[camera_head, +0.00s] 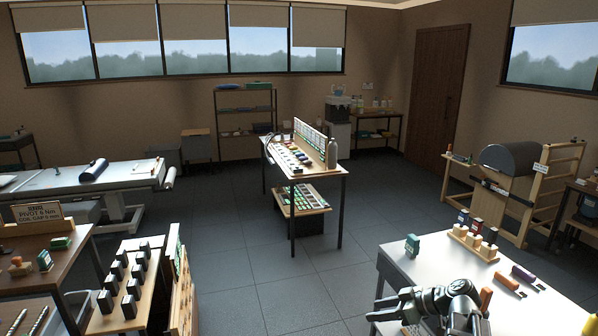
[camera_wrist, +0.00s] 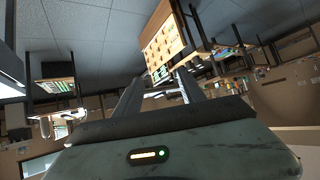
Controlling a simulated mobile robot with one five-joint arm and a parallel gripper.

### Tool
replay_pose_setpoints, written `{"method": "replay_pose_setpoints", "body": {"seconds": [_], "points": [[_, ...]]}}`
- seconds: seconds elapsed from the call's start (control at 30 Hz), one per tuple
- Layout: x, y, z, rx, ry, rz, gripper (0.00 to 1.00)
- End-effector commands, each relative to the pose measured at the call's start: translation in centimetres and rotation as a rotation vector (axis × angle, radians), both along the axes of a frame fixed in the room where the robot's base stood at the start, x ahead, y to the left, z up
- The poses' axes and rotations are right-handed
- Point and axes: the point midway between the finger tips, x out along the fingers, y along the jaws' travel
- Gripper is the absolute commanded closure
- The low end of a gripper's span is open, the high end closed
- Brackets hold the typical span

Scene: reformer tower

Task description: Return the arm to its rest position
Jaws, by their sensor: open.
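My gripper (camera_head: 384,306) shows at the bottom right of the head view, held over the near left part of the white table (camera_head: 425,262). My arm is folded low there, its links bunched at the picture's bottom edge. In the wrist view my gripper (camera_wrist: 158,88) has its two dark fingers spread apart, with nothing between them. The wrist view is upside down, with the floor at the top.
A central bench (camera_head: 318,172) stands beyond. Grey floor (camera_head: 290,270) between the benches is clear.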

Motion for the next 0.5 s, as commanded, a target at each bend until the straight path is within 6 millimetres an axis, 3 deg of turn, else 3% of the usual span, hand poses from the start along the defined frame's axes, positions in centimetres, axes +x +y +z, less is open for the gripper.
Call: {"method": "replay_pose_setpoints", "body": {"seconds": [0.03, 0.1, 0.23, 0.37, 0.43, 0.5], "points": [[-0.3, 4.5, -0.3, -0.034, 0.067, 0.054, 0.53], [-1.1, 8.7, -1.6, -0.09, 0.165, 0.089, 0.53], [-3.2, 14.2, -3.5, -0.205, 0.335, 0.093, 0.53], [-5.6, 17.0, -5.3, -0.352, 0.504, 0.002, 0.53], [-6.6, 16.7, -6.1, -0.428, 0.586, -0.107, 0.53], [-7.2, 15.1, -6.8, -0.487, 0.656, -0.246, 0.53]]}}
